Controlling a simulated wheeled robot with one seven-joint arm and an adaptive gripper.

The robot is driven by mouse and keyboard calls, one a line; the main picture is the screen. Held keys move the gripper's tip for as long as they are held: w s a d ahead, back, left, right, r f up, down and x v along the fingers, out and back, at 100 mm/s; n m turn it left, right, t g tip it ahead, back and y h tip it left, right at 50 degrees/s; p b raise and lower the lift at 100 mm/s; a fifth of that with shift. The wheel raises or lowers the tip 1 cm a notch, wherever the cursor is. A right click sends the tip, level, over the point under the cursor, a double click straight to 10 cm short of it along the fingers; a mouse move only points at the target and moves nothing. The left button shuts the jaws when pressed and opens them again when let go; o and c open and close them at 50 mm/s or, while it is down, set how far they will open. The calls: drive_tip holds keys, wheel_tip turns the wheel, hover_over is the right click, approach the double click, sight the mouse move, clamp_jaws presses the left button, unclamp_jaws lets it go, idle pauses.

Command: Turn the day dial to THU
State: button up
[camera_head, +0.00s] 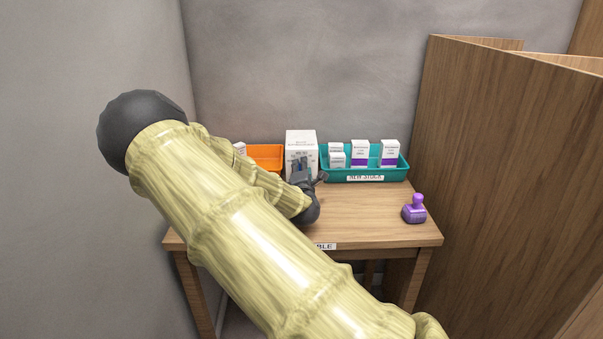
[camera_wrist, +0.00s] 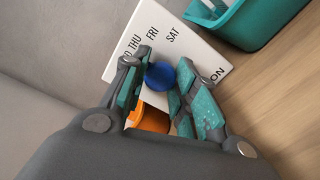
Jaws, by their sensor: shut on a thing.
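The day dial is a white upright box (camera_head: 301,142) on the wooden table, seen past my arm in the head view. In the wrist view its white face (camera_wrist: 205,58) carries THU, FRI, SAT and part of a label ending in ON. A blue round knob (camera_wrist: 161,75) sits on that face. My gripper (camera_wrist: 165,84) is shut on the knob, with a teal-padded finger on either side. In the head view my gripper (camera_head: 306,182) is in front of the box and hides its lower part. Which day the knob points to cannot be told.
A teal tray (camera_head: 365,178) with several small white cartons stands close to the right of the box. An orange tray (camera_head: 265,152) is to the left, partly behind my arm. A purple stamp (camera_head: 414,209) stands at the table's right. A wooden partition (camera_head: 500,170) rises beyond it.

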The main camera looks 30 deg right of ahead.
drive_tip(key=shift+m+b, duration=0.3)
drive_tip(key=shift+m, duration=1.3)
drive_tip(key=o, duration=1.1)
drive_tip(key=shift+c, duration=0.2)
drive_tip(key=shift+r, duration=0.1)
